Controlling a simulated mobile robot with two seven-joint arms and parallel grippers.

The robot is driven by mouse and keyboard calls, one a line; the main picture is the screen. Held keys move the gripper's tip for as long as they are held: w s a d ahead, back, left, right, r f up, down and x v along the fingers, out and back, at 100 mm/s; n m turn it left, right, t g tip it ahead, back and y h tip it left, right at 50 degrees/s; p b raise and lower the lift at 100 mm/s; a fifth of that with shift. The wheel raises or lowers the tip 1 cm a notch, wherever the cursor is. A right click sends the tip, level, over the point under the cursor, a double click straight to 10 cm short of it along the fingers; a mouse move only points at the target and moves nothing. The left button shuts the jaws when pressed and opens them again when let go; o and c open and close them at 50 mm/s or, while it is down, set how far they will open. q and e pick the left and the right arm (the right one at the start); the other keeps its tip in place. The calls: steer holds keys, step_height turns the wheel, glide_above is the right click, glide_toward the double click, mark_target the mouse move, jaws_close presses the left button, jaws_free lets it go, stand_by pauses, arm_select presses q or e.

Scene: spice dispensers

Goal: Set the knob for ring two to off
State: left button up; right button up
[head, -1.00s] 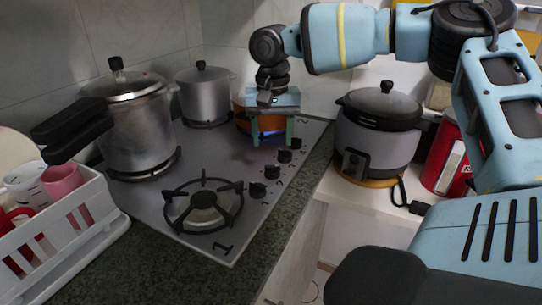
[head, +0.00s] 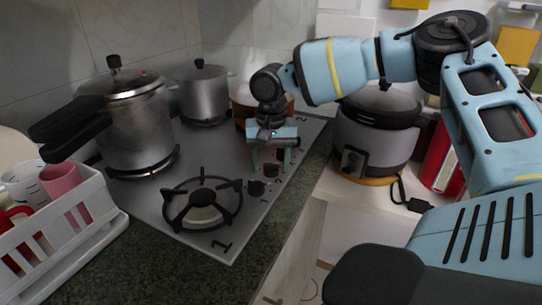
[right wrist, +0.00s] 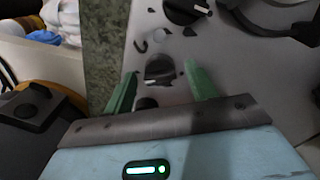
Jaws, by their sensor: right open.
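A row of black knobs runs along the right edge of the grey hob (head: 150,197). Two knobs show in the head view, a nearer one (head: 256,188) and one below my right gripper (head: 271,166). My right gripper is open and points down over the row. In the right wrist view its green fingers stand on either side of a dark knob (right wrist: 160,70), apart from it. Another knob (right wrist: 185,10) is above, and a dark part is half hidden by the gripper below. The farther knobs and any flame at the back right ring are hidden. My left gripper is not in view.
An orange pot (head: 243,100) stands on the back right ring, close behind my right gripper. A pressure cooker (head: 140,125) and a grey pot (head: 203,95) stand at the left and back. The front ring (head: 203,205) is bare. A rice cooker (head: 376,135) stands right.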

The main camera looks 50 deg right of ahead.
steer(key=c, duration=0.9)
steer(key=shift+c, duration=0.4)
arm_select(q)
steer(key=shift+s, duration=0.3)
